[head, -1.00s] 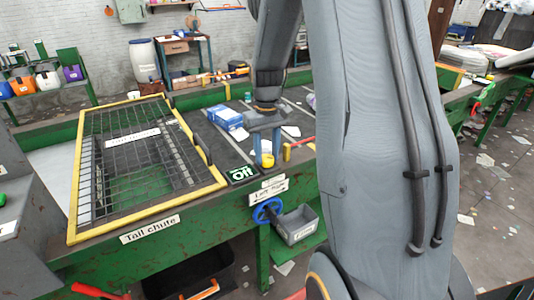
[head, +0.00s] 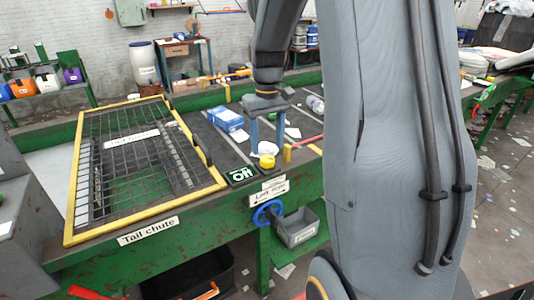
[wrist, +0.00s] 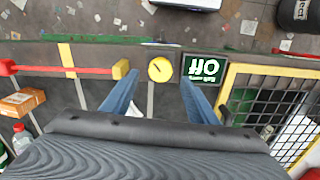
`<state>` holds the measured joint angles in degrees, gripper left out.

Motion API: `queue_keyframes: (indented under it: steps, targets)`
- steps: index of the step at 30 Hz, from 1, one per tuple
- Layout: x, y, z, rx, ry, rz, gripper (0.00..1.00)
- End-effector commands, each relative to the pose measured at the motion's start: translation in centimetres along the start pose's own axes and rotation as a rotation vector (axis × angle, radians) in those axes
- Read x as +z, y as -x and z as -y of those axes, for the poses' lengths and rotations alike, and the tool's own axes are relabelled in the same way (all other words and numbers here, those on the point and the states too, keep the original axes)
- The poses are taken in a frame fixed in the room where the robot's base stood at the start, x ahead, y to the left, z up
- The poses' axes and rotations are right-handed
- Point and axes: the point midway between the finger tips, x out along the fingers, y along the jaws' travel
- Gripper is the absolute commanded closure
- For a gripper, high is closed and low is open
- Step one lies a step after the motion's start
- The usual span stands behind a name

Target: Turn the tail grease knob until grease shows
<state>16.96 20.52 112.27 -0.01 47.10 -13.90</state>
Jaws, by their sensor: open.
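A blue handwheel (head: 267,212) is on the frame's front below a label. I see no grease. The small labels are too blurred to read surely.
A yellow-framed mesh guard (head: 215,187) covers the tail chute at the left. A red bar with a yellow end block (head: 287,153) lies just right of the knob.

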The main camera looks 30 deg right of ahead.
Motion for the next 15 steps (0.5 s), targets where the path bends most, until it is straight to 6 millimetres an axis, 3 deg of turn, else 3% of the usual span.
queue_keyframes:
  steps: [6, 15]
  targets:
    - [0.0, 2.6, 0.0, 0.0, 0.0, -0.001, 0.46]
    - [0.0, 3.3, 0.0, 0.0, 0.0, 0.0, 0.46]
